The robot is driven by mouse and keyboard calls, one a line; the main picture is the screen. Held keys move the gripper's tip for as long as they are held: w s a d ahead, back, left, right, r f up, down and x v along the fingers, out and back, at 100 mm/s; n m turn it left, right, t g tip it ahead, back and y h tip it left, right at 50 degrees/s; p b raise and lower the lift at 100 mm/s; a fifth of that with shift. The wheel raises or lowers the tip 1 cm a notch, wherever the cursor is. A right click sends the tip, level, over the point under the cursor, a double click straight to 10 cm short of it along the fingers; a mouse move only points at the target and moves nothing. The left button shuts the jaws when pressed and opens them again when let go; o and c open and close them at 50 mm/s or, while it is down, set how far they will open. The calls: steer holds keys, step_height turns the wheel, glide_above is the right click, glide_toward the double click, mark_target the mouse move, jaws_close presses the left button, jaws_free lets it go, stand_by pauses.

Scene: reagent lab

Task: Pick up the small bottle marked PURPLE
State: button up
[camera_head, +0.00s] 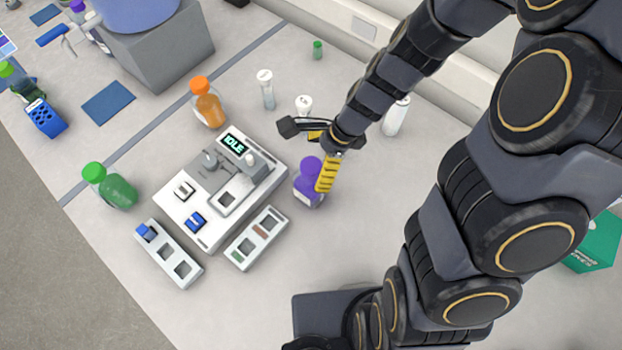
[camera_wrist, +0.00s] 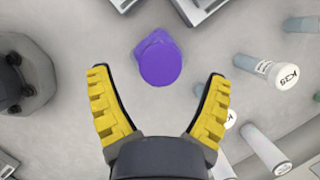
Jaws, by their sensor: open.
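The purple bottle (camera_head: 306,186) stands on the bench just right of the white device, partly covered by a yellow finger of my gripper in the head view. In the wrist view its purple cap (camera_wrist: 160,62) is seen from above, ahead of and between the fingertips. My gripper (camera_wrist: 160,85) is open, with nothing between its yellow pads. In the head view my gripper (camera_head: 308,152) hangs beside and above the bottle. I cannot read any marking on the bottle.
The white device (camera_head: 172,212) reads IDLE. Slotted trays (camera_head: 158,262) stand in front of it. An orange bottle (camera_head: 208,104) and a green bottle (camera_head: 110,186) stand nearby. White-capped vials (camera_head: 267,90) stand behind my gripper.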

steer(key=x, duration=0.3)
steer(key=shift+r, duration=0.1)
steer(key=c, duration=1.2)
steer(key=shift+c, duration=0.2)
steer(key=shift+r, duration=0.1)
